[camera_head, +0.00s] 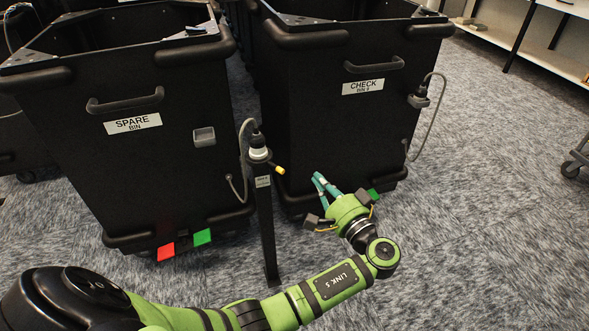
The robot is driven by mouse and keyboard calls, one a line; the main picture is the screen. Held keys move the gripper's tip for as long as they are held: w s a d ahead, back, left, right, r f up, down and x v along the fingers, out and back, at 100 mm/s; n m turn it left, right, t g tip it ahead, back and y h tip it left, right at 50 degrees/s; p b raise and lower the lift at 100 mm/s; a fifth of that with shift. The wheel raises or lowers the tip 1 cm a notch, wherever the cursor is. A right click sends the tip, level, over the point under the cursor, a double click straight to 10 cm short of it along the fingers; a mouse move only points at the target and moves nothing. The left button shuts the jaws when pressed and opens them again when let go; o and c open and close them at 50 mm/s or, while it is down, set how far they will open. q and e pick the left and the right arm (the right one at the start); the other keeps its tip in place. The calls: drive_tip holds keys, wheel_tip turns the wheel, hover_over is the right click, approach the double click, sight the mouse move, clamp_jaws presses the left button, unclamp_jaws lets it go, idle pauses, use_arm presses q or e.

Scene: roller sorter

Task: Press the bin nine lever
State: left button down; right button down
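A slim black post (267,225) stands between two black bins and carries a small label too small to read for sure. A short lever with a yellow tip (279,170) sticks out to the right near its top, below a white and black fitting (258,150). My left gripper (317,177) is green with teal fingers. It is to the right of the yellow tip and apart from it in the picture, in front of the check bin. Its fingertips come together with nothing seen between them, so it looks shut. My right gripper is not in view.
The spare bin (120,165) stands at left, with red (166,252) and green (202,237) tags at its base. The check bin (350,115) stands at right, with a cable on its side. Carpet (480,230) is free at right. A shelf (530,40) is at the back right.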

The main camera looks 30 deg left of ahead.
sight(275, 167)
use_arm(q)
drive_tip(key=w+a, duration=0.1)
drive_tip(key=a, duration=0.8)
drive_tip(key=shift+a+f, duration=0.15)
drive_tip(key=shift+a, duration=0.05)
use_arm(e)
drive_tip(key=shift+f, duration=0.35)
use_arm(q)
drive_tip(key=shift+w, duration=0.1)
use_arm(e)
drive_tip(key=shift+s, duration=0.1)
